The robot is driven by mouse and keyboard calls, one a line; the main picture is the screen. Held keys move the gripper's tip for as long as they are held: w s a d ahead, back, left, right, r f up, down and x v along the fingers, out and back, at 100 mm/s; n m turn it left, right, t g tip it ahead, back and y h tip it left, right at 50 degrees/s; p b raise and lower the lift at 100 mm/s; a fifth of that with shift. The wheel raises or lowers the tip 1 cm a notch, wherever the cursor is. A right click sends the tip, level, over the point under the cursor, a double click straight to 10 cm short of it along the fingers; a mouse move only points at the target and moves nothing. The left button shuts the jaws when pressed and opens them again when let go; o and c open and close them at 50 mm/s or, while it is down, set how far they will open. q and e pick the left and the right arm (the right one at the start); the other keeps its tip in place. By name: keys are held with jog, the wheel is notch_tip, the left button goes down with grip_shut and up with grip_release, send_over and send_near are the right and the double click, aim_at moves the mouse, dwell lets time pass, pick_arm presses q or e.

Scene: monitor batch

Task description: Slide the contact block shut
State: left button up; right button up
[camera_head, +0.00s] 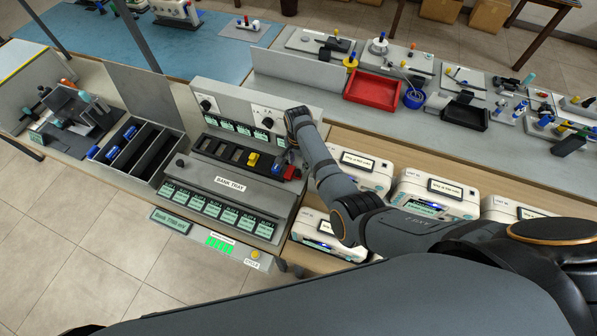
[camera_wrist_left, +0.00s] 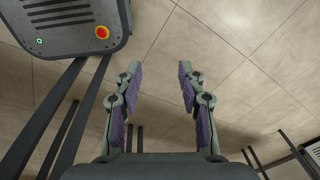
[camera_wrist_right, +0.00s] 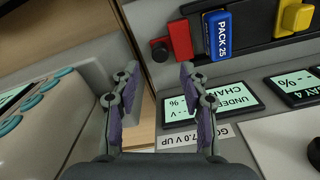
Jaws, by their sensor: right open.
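The bank tray (camera_head: 243,203) stands on the bench left of centre in the head view, with a dark slotted row. In the right wrist view the red block (camera_wrist_right: 179,40) stands close beside a blue pack (camera_wrist_right: 217,35) marked PACK 25. My right gripper (camera_wrist_right: 158,70) is open and empty, apart from the red block; its fingers are hard to make out in the head view. My left gripper (camera_wrist_left: 160,68) is open and empty above the floor.
A yellow block (camera_head: 252,160) sits further left in the row. A compartment box (camera_head: 140,150) with blue packs stands to the left. White cased units (camera_head: 355,170) stand close on the right, under my right arm. A red bin (camera_head: 372,89) is behind.

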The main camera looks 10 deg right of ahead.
aim_at(297, 171)
notch_tip(297, 171, down, 5)
jog(key=b, duration=0.4)
jog(key=shift+s+a+f, duration=0.1)
jog(key=shift+a, duration=0.05)
jog(key=shift+f, duration=0.1)
jog(key=c, duration=0.7)
grip_shut()
pick_arm(q)
notch_tip(297, 171, down, 6)
jog(key=w, duration=0.2)
jog(key=shift+d+r, duration=0.15)
jog(key=shift+d, duration=0.05)
